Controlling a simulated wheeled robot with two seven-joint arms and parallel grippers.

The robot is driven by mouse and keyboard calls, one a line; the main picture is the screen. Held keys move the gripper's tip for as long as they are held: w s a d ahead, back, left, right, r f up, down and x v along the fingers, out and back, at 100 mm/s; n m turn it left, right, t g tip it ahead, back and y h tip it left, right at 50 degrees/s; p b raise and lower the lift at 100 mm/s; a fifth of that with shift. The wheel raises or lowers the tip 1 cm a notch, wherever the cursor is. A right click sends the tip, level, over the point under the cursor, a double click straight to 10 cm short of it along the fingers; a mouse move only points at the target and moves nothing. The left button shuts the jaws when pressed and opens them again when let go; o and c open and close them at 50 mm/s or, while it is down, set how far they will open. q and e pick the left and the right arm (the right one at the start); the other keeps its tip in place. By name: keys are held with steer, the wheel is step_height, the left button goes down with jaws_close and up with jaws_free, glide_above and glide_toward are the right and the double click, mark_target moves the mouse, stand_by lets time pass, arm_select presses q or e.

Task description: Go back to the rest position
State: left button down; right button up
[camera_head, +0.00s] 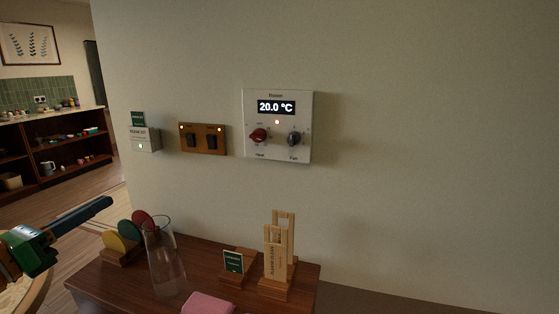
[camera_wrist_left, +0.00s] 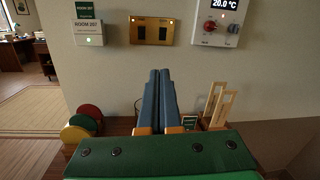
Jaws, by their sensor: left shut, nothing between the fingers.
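My left gripper (camera_head: 92,211) comes in from the left edge in the head view, green with dark blue fingers. In the left wrist view its two fingers (camera_wrist_left: 159,88) lie together, shut with nothing between them. It is in the air to the left of the wooden console table (camera_head: 110,285) and touches nothing that I can see. My right gripper is not in view.
On the table stand a glass carafe (camera_head: 164,265), coloured discs in a holder (camera_head: 120,256), a small green card (camera_head: 233,261), a wooden rack (camera_head: 277,265) and a pink cloth (camera_head: 208,304). The wall holds a thermostat (camera_head: 277,146), a switch plate (camera_head: 213,149) and a card box (camera_head: 146,141).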

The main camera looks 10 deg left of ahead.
arm_select(q)
steer(key=s+d+f+n+g+y, duration=0.15)
steer(key=f+n+y, duration=0.25)
steer(key=f+n, duration=0.6)
steer(key=d+f+n+g+y, duration=0.1)
steer(key=f+n+g+y, duration=0.2)
steer(key=f+n, duration=0.7)
steer(key=s+d+f+n+g+y, duration=0.15)
steer(key=f+n+y, duration=0.35)
steer(key=n, duration=0.7)
steer(key=s+d+f+n+g+h, duration=0.1)
steer(key=s+d+f+g+h, duration=0.35)
steer(key=s+d+f, duration=0.35)
steer(key=s+d+f+n+g+h, duration=0.2)
steer(key=s+d+f+g+h, duration=0.25)
steer(key=d+f, duration=0.45)
steer(key=s+f+g+p, duration=0.15)
steer(key=s+f, duration=0.25)
steer(key=f, duration=1.1)
steer(key=s+a+f+p, duration=0.1)
steer(key=s+f, duration=0.6)
steer(key=s, duration=0.4)
steer(key=shift+m+g+y, duration=0.3)
steer(key=shift+m+g, duration=0.1)
steer(key=shift+g, duration=0.05)
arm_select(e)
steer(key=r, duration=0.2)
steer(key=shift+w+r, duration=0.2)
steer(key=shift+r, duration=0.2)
